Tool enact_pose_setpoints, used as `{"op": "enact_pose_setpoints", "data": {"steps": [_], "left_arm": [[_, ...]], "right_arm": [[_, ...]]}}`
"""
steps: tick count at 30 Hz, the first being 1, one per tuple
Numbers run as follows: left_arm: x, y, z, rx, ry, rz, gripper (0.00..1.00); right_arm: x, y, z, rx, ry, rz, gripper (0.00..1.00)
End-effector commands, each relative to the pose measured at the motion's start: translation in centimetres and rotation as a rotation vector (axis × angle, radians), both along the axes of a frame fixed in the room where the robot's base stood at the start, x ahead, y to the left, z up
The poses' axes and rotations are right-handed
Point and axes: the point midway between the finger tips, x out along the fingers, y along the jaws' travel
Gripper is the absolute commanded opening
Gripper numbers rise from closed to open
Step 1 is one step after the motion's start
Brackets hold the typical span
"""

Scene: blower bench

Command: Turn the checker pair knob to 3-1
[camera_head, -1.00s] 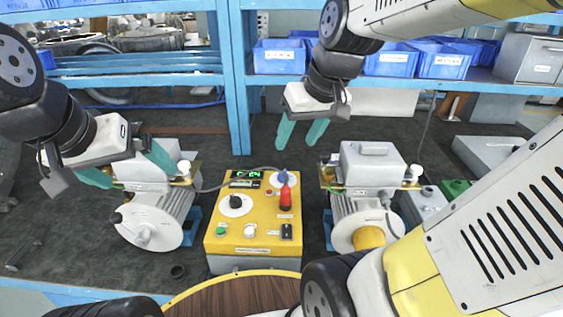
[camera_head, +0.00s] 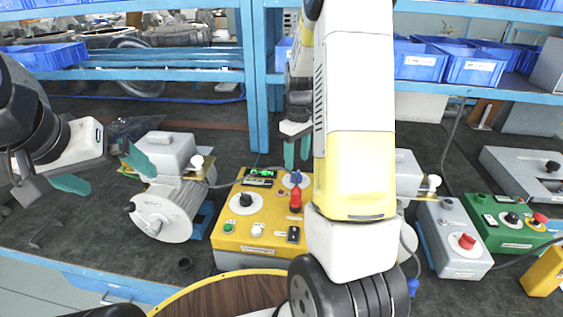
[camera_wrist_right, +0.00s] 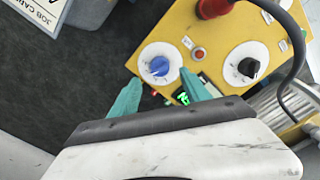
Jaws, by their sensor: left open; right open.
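The yellow checker box (camera_head: 225,240) stands on the bench. It has a black knob (camera_head: 245,199) on a white dial and a blue knob (camera_head: 296,178) on a second white dial, beside a lit green display (camera_head: 261,173). The labels are too small to tell which is the pair knob. My right gripper (camera_head: 297,155) is open above the blue knob. In the right wrist view the blue knob (camera_wrist_right: 159,66) shows just beyond the open, empty fingers (camera_wrist_right: 161,90), apparently untouched. My left gripper (camera_head: 108,172) is open and empty near the left blower (camera_head: 164,213).
A red part (camera_head: 296,198) stands on the box, close to the blue knob. My right arm hides much of the right blower (camera_head: 407,175). A grey box (camera_head: 455,240) and a green box (camera_head: 510,222) stand at the right. Blue shelving (camera_head: 258,100) rises behind.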

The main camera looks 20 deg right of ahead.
Motion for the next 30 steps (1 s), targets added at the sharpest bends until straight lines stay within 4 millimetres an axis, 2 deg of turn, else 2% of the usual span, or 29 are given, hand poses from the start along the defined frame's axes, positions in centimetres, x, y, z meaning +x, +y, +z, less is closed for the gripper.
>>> {"op": "enact_pose_setpoints", "data": {"steps": [3, 9, 14, 21, 23, 30], "left_arm": [[0.0, 0.0, 0.0, 0.0, 0.0, 0.0, 1.0], [0.0, 0.0, 0.0, 0.0, 0.0, 0.0, 1.0], [0.0, 0.0, 0.0, 0.0, 0.0, 0.0, 1.0], [0.0, 0.0, 0.0, 0.0, 0.0, 0.0, 1.0], [0.0, 0.0, 0.0, 0.0, 0.0, 0.0, 1.0], [0.0, 0.0, 0.0, 0.0, 0.0, 0.0, 1.0]], "right_arm": [[-0.1, 0.0, -2.1, 0.0, 0.004, 0.0, 0.55], [-0.1, 0.1, -4.9, 0.001, 0.003, -0.001, 0.55], [-0.1, 0.1, -5.9, 0.001, 0.0, -0.001, 0.55], [0.0, 0.1, -6.0, 0.0, -0.001, -0.001, 0.55], [0.0, 0.1, -6.0, 0.0, -0.001, -0.001, 0.47], [0.0, 0.1, -6.0, 0.0, -0.001, -0.001, 0.0]]}}
